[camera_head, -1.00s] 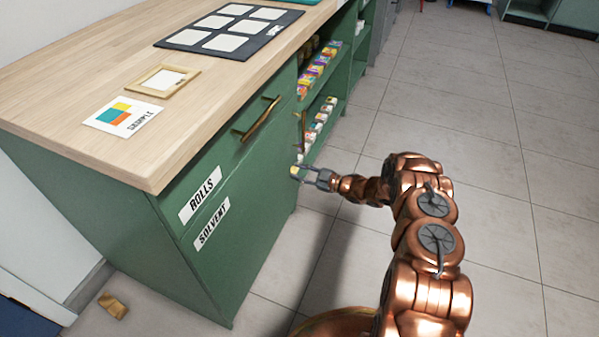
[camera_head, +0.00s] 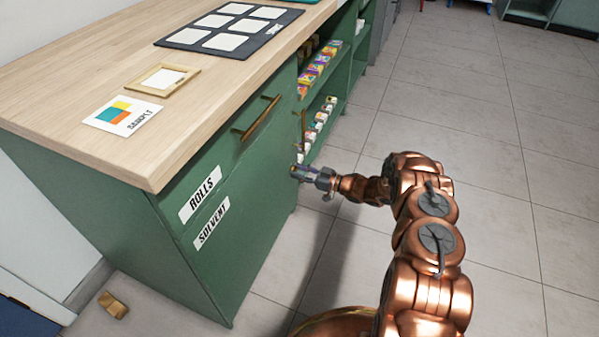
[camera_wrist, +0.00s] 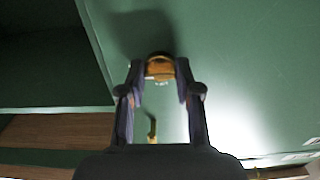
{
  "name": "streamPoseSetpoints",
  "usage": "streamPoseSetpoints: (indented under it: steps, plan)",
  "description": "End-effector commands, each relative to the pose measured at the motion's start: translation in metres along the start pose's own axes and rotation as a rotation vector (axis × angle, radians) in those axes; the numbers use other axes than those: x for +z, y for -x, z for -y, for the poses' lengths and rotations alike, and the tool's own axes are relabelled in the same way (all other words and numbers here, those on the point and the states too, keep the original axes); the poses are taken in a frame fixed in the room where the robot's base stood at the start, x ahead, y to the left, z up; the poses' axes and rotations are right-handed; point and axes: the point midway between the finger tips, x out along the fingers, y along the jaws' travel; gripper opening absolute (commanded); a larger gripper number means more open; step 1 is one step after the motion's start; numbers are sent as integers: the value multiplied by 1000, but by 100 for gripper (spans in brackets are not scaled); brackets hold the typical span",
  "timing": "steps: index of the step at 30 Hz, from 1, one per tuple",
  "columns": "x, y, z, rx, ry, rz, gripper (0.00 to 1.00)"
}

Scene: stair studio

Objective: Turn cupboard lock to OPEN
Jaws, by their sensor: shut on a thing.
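The green cupboard (camera_head: 240,235) stands under the wooden worktop, with a SOLVENT label (camera_head: 212,223) on its front. Its lock is a small brass knob (camera_wrist: 159,67) on the green front in the wrist view. My gripper (camera_wrist: 160,78) has one finger on each side of this knob and is shut on it. In the head view my gripper (camera_head: 298,173) is at the right edge of the cupboard front, and its fingers hide the knob. I cannot read any lock marking or tell which way the lock is turned.
A brass handle (camera_head: 257,118) sits on the drawer labelled ROLLS (camera_head: 201,194), above my gripper; it also shows in the wrist view (camera_wrist: 152,128). Open shelves with small boxes (camera_head: 318,65) are beyond the cupboard. The tiled floor (camera_head: 480,130) to the right is clear.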

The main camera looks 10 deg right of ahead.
Motion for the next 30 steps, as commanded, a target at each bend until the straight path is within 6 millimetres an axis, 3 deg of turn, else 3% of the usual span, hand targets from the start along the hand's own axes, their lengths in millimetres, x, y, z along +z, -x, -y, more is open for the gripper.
streamPoseSetpoints:
  steps: [8,9,15,25,30]
  plan:
    - [0,0,-1,2,0,0,0]
    - [0,0,-1,2,0,0,36]
    - [0,0,0,1,0,0,57]
    - [0,1,0,1,0,0,59]
    - [0,15,-1,3,0,-1,59]
